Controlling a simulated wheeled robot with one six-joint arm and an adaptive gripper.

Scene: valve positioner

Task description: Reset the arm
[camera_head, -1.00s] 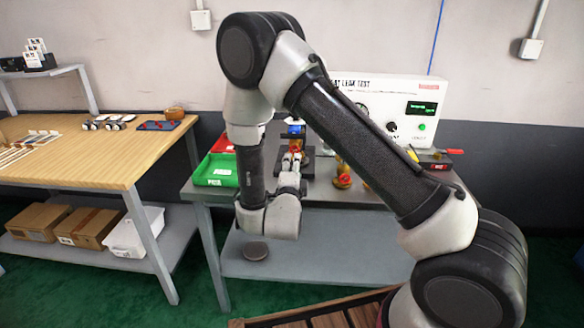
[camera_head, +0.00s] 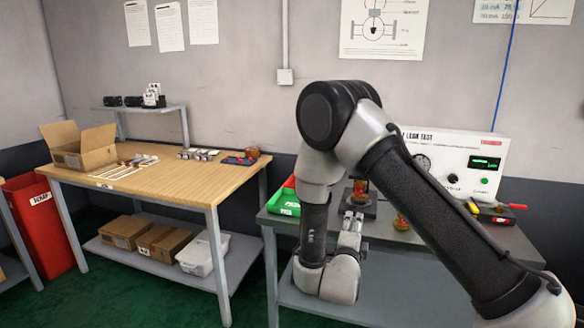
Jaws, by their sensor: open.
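My arm reaches over the grey test bench (camera_head: 400,232), bent at a high elbow, with its forearm hanging down at the bench's front. My gripper (camera_head: 352,218) is small in view at the bench's front edge, pointing away toward the fixture. It is open, and I see nothing held between its fingers. A brass-coloured valve with a red part (camera_head: 360,188) stands in a dark fixture just beyond the gripper, apart from it as far as I can tell. A second brass valve (camera_head: 401,222) stands to its right, partly behind my arm.
A green bin (camera_head: 286,204) stands at the bench's left end. The white leak-test box (camera_head: 470,160) is at the back. A wooden table (camera_head: 185,182) with an open carton (camera_head: 80,147) and a red scrap bin (camera_head: 40,225) are at left. Floor shows between table and bench.

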